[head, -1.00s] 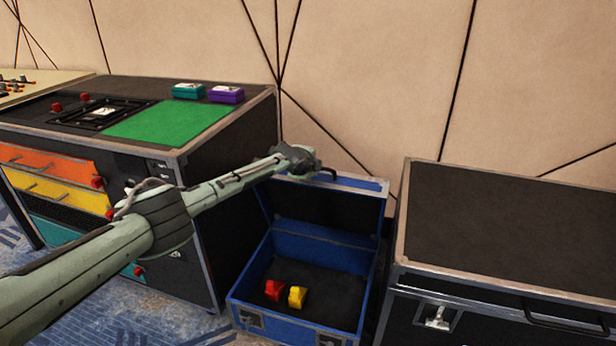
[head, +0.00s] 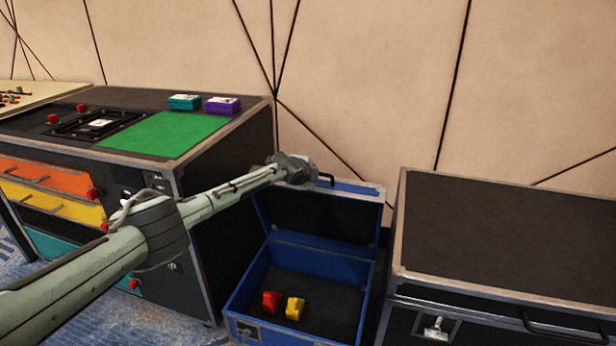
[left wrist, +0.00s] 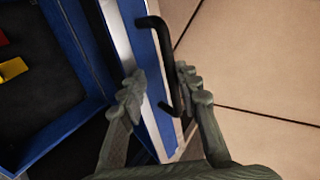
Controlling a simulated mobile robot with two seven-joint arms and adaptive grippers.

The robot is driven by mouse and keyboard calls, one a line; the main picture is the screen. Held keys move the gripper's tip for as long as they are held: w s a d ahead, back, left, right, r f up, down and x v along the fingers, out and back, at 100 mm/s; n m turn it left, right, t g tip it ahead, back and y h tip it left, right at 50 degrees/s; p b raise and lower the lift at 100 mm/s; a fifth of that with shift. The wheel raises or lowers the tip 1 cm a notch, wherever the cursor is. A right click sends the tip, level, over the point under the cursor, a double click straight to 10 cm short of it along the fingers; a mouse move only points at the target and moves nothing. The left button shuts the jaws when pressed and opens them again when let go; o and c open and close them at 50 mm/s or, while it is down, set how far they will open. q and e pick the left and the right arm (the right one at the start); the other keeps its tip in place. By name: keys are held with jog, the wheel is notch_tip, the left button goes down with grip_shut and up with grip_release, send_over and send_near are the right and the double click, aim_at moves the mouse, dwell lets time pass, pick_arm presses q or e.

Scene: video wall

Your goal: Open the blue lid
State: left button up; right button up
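The blue lid (head: 345,188) stands raised at the back of the blue case, close to the wall, with its dark inside facing forward. The blue case (head: 240,290) is open and holds a red block (head: 271,301) and a yellow block (head: 294,308). My left gripper (head: 308,172) is at the lid's top left edge. In the left wrist view its fingers (left wrist: 160,92) are apart, on either side of the lid's rim and black handle (left wrist: 165,60). I cannot tell whether they touch it. My right gripper is not in view.
A black case (head: 500,235) stands close on the right. On the left is a console (head: 215,170) with a green panel, coloured drawers, and teal (head: 184,102) and purple (head: 222,105) boxes on top. The beige wall (head: 370,90) is just behind the lid.

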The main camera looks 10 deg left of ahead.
pick_arm(q)
jog(key=d+v, duration=0.1)
jog(key=v, duration=1.1)
jog(key=shift+a, duration=0.45)
